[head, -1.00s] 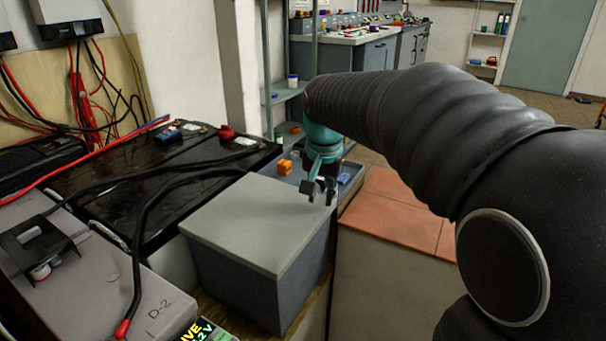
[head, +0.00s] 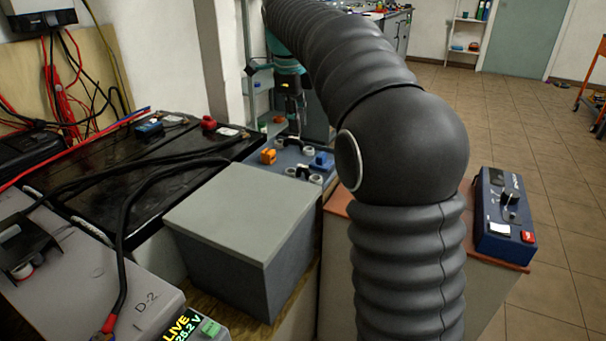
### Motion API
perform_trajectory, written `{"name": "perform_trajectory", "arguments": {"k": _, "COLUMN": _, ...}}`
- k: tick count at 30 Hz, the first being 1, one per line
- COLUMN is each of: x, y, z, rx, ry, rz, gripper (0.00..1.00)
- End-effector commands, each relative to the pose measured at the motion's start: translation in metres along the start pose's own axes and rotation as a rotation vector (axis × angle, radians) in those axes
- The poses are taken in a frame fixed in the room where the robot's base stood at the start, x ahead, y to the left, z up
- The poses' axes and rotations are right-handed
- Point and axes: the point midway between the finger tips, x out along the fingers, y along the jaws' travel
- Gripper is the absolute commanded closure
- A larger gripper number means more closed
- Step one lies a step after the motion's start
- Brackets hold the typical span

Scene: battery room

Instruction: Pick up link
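My gripper (head: 294,130) points down over the far part of a blue-grey tray or battery top (head: 283,184), behind the grey box. It is small and dark here, and I cannot tell whether its fingers are apart or hold anything. A small dark curved piece (head: 303,170), possibly the link, lies among pale round rings near the front of that surface. It is apart from my gripper in the picture.
A grey lidded box (head: 240,205) stands in front of the tray. A black battery (head: 135,175) with cables lies to the left. A blue control box (head: 504,215) sits at the right on a reddish tiled top (head: 480,258). Open floor lies beyond.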

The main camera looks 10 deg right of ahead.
Motion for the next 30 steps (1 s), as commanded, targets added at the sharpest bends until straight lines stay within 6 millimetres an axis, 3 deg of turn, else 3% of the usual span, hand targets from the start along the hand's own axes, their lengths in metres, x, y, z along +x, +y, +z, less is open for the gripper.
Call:
{"name": "perform_trajectory", "arguments": {"k": 8, "x": 0.004, "y": 0.003, "z": -0.002, "rx": 0.164, "ry": 0.012, "rz": 0.012, "gripper": 0.76}}
{"name": "perform_trajectory", "arguments": {"k": 21, "x": 0.074, "y": 0.004, "z": -0.003, "rx": 0.166, "ry": 0.012, "rz": 0.013, "gripper": 0.76}}
{"name": "perform_trajectory", "arguments": {"k": 30, "x": 0.094, "y": 0.005, "z": -0.004, "rx": 0.165, "ry": 0.012, "rz": 0.012, "gripper": 0.76}}
